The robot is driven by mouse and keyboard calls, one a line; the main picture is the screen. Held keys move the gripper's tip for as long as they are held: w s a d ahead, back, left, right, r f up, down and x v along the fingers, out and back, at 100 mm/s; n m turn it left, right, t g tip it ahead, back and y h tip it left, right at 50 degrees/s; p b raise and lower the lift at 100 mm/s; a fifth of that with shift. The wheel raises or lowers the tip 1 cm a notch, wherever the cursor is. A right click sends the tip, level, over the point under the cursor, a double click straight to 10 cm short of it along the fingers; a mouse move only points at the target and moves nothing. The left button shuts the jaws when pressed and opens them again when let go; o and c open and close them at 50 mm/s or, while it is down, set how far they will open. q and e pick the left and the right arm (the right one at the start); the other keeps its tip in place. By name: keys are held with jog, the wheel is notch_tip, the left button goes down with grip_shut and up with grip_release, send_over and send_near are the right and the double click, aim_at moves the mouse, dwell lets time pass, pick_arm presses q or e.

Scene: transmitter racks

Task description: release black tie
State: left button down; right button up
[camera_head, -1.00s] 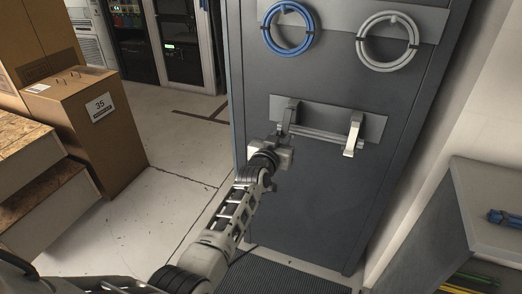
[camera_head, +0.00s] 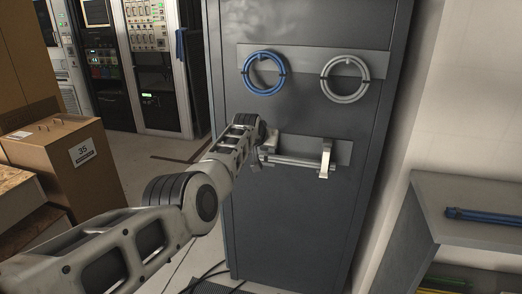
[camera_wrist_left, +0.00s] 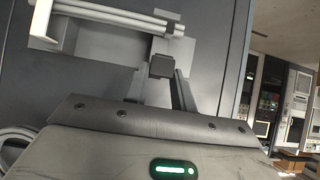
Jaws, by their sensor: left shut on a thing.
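A small black block, which looks like the black tie (camera_wrist_left: 162,66), sits between the fingertips of my left gripper (camera_wrist_left: 160,80) in the left wrist view. The fingers are shut on it. It is just below the ends of several pale grey rods (camera_wrist_left: 120,14), close to a light plate on the dark cabinet. In the head view my left arm reaches to the left end of the rods (camera_head: 295,162), and my gripper (camera_head: 268,143) is there. The arm and gripper hide the tie in that view. My right gripper is not in view.
A blue cable coil (camera_head: 246,75) and a grey coil (camera_head: 358,62) hang above on the dark cabinet (camera_head: 290,220). A bracket (camera_head: 326,158) holds the rods at right. A shelf (camera_head: 470,200) stands at right, a numbered cardboard box (camera_head: 60,165) at left.

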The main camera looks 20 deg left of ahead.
pick_arm(q)
jog(key=shift+w+a+r, duration=0.1)
jog(key=shift+w+r, duration=0.25)
jog(key=shift+r, duration=0.5)
jog(key=c, duration=1.2)
grip_release()
jog(key=shift+w, duration=0.1)
jog(key=shift+c, duration=0.2)
jog(key=shift+o, duration=0.4)
jog(key=shift+f, duration=0.35)
